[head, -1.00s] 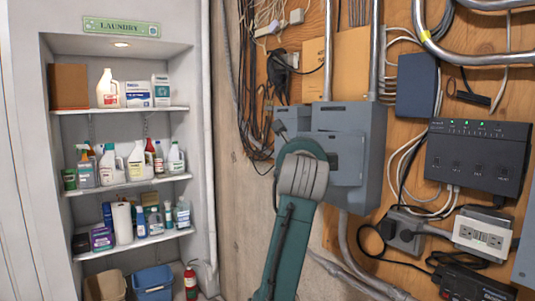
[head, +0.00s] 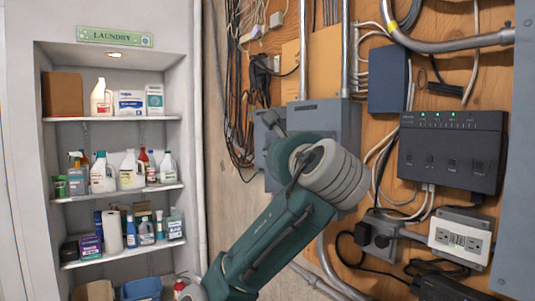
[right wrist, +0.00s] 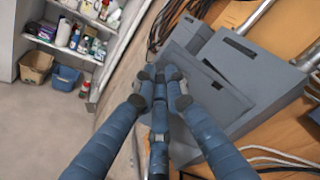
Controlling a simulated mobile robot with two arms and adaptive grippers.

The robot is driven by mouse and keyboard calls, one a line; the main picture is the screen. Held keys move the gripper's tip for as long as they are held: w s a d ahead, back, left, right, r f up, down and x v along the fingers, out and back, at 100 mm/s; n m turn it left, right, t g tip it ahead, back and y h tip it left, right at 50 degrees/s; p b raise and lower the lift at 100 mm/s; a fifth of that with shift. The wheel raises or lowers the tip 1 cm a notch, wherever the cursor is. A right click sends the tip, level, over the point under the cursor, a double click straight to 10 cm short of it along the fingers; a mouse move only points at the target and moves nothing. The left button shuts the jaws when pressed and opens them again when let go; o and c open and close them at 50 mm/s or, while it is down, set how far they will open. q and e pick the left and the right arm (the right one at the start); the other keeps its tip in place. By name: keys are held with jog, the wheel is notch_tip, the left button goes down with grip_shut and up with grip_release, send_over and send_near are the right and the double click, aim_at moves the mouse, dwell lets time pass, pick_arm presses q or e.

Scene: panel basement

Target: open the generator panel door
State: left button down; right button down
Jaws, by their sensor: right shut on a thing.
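The generator panel (head: 338,118) is a grey metal box on the plywood wall. My right arm covers its lower front in the head view. In the right wrist view, the grey door (right wrist: 222,92) stands out at an angle from the box, seemingly partly open. My right gripper (right wrist: 160,74) has its fingers closed together at the door's left edge. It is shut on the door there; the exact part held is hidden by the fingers. In the head view the fingertips are hidden behind my wrist. My left gripper is not in view.
A smaller grey box (head: 268,128) sits left of the panel. Conduits, cables, a black device (head: 452,150) and an outlet box (head: 460,236) crowd the wall at right. A shelf alcove (head: 115,118) with bottles stands at left. The wrist view shows bare floor (right wrist: 45,115) at lower left.

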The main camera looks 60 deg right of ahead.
jog(key=c, duration=1.8)
grip_release()
jog(key=shift+s, duration=0.1)
jog(key=shift+o, duration=0.2)
jog(key=v, duration=0.7)
jog(key=shift+s, duration=0.25)
jog(key=shift+a, duration=0.1)
jog(key=shift+c, duration=0.5)
